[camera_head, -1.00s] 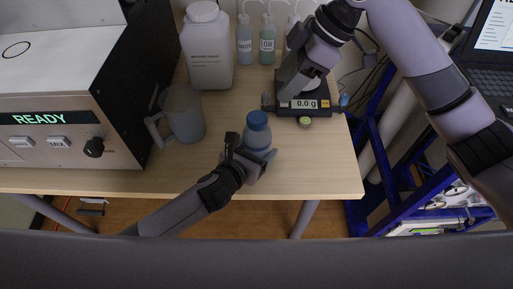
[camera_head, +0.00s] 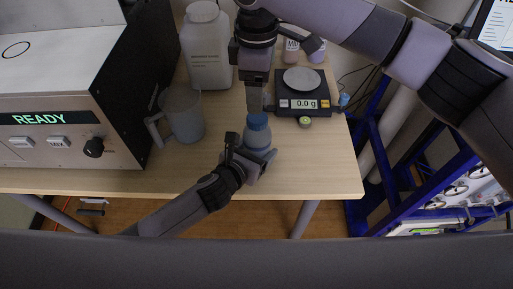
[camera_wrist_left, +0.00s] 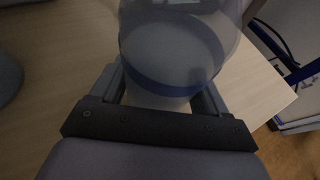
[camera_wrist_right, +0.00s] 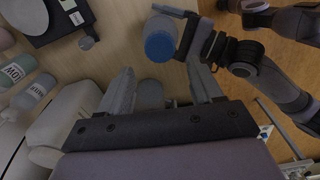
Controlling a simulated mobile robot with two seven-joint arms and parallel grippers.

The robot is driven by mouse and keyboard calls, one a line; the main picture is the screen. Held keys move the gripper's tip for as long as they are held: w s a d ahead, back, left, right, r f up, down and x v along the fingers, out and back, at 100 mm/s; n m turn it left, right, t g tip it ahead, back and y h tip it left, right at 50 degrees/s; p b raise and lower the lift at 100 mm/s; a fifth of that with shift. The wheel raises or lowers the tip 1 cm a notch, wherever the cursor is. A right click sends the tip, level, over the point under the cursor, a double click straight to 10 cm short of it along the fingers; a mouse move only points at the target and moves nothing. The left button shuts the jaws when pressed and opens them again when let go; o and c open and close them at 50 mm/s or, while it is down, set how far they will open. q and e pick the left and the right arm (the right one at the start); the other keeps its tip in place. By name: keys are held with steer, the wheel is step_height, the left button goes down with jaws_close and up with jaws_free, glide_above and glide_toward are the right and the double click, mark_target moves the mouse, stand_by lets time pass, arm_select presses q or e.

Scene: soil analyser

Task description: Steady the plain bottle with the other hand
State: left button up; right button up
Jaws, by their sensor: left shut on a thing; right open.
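The plain bottle (camera_head: 256,141), translucent with a blue cap (camera_head: 257,121), stands near the table's front edge. My left gripper (camera_head: 250,157) is shut around it from the front; the left wrist view shows its body (camera_wrist_left: 170,50) between the fingers. My right gripper (camera_head: 256,98) is open, pointing down just behind and above the cap. In the right wrist view the cap (camera_wrist_right: 160,42) lies beyond the open fingers, not between them. The head view does not show clearly how far the right fingertips are from the cap.
A grey jug (camera_head: 182,114) stands left of the bottle, beside the analyser (camera_head: 70,130). A large white container (camera_head: 207,50) is behind. The scale (camera_head: 302,95), reading 0.0 g, is right of the right gripper. Dispenser bottles stand at the back, partly hidden. The table's front right is clear.

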mark_target(257, 117)
steer(key=shift+f, duration=3.7)
steer(key=c, duration=0.9)
steer(key=shift+o, duration=0.2)
steer(key=m, duration=0.6)
steer(key=shift+s+a+m, duration=0.1)
steer(key=shift+m, duration=0.2)
steer(key=m, duration=0.5)
steer(key=shift+f, duration=0.1)
steer(key=m, duration=0.3)
steer(key=o, duration=0.8)
